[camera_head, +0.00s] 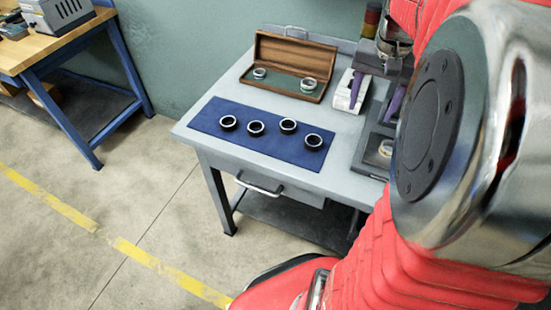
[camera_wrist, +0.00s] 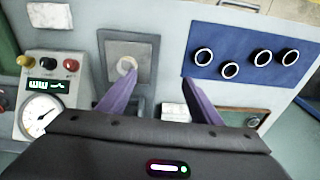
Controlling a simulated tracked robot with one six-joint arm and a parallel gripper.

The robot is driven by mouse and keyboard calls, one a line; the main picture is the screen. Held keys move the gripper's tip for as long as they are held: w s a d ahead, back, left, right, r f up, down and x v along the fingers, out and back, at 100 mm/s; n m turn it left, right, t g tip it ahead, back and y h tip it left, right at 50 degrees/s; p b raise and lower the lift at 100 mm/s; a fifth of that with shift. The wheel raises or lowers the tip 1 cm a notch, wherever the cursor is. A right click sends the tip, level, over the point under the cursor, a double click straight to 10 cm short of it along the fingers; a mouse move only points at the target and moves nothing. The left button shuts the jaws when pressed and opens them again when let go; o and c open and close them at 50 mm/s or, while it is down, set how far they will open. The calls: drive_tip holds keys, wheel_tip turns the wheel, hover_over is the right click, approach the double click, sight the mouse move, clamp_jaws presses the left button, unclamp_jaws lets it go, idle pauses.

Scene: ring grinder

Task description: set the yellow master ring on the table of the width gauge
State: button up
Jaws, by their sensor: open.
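My gripper (camera_head: 371,112) hangs over the right part of the grey bench with its two purple fingers apart and nothing between them. The fingers also show in the wrist view (camera_wrist: 146,78). A pale, slightly tan ring (camera_head: 386,148) lies on a dark-framed grey plate; it shows in the wrist view too (camera_wrist: 127,65), near the left fingertip and apart from it. I cannot tell whether it is the yellow master ring or whether that plate (camera_wrist: 140,50) is the width gauge's table. Two pale rings (camera_head: 260,73) (camera_head: 308,85) sit in the open wooden case (camera_head: 290,50).
Several black-sided rings (camera_head: 256,128) stand on a blue mat (camera_head: 210,111). A panel with knobs, display and dial (camera_wrist: 42,112) stands left in the wrist view. A white block (camera_head: 346,98) is by the case. My arm hides the bench's right end.

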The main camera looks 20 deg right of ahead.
drive_tip(key=s+a+n+t, duration=0.1)
drive_tip(key=a+n, duration=0.2)
drive_tip(key=a, duration=0.6)
drive_tip(key=s+a+n+t, duration=0.2)
drive_tip(key=a+n, duration=0.1)
drive_tip(key=a, duration=0.6)
drive_tip(key=s+a+f+n+t, duration=0.1)
drive_tip(key=a+n, duration=0.3)
drive_tip(key=a, duration=0.5)
drive_tip(key=shift+s+a+t+y, duration=0.2)
drive_tip(key=shift+s+t+y, duration=0.15)
drive_tip(key=shift+s, duration=0.35)
drive_tip(key=shift+c, duration=0.7)
